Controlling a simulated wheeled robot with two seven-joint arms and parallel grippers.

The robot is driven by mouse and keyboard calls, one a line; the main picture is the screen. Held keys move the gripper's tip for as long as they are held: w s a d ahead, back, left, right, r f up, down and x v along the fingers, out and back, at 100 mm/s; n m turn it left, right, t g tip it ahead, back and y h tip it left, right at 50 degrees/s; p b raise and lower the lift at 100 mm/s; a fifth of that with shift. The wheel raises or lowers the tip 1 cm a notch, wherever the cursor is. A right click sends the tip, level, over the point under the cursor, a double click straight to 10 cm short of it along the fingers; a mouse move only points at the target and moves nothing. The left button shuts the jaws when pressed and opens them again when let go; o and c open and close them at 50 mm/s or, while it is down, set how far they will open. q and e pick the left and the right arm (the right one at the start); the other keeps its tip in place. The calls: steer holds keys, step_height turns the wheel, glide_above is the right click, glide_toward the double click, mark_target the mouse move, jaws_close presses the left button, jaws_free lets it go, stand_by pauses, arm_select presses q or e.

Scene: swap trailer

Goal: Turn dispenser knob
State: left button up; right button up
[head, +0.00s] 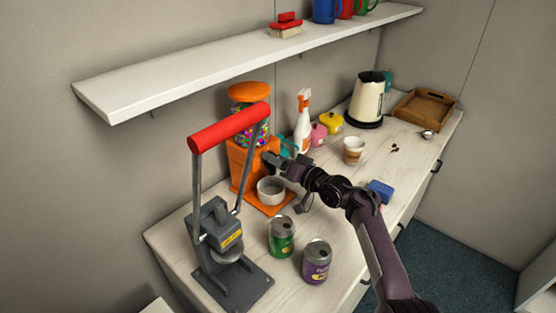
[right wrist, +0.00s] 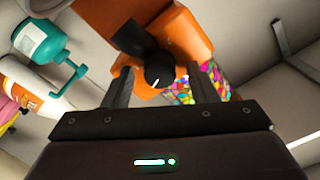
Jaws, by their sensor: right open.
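The orange dispenser (head: 238,165) stands on the counter against the wall, with a glass globe of colourful candy (head: 250,135) on top. In the right wrist view the orange body (right wrist: 185,40) is close, with the candy (right wrist: 213,85) beside it. The dark knob (right wrist: 160,68) shows between the two fingers of my right gripper (right wrist: 158,85). The gripper is open, with a finger on each side of the knob; I cannot tell whether either touches it. In the head view my right gripper (head: 272,160) is at the dispenser's front and hides the knob. My left gripper is not in view.
A grey press with a red handle (head: 228,127) stands left of the dispenser. A grey bowl (head: 271,190) sits at its base. Green (head: 281,238) and purple (head: 317,262) cans stand in front. A spray bottle (head: 303,120), cup (head: 353,150) and kettle (head: 368,100) stand to the right.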

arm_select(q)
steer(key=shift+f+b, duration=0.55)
arm_select(e)
steer(key=v, duration=0.7)
steer(key=shift+s+d, duration=0.3)
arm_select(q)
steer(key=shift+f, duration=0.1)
